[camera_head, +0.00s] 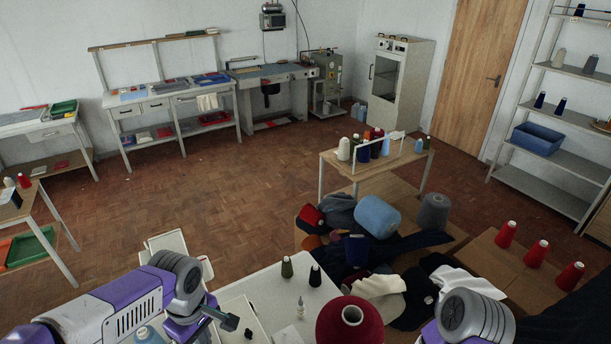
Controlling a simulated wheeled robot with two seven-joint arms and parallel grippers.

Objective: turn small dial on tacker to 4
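My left arm comes in from the lower left, and its dark gripper (226,319) is over the near white table (285,285). Only a small dark end of this gripper shows, so I cannot tell whether it is open or shut. My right arm shows at the lower right, but its gripper is outside the picture. I cannot pick out the tacker or its small dial with certainty. A grey-green machine (328,75) stands at the back wall, too small to show any dial setting.
On the near table are a dark green spool (287,267), a black spool (315,275), a small bottle (300,308) and a large red cone (349,322). Yarn and cloth pile up to the right, beside red cones (506,234). The brick-red floor (190,195) beyond is largely clear.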

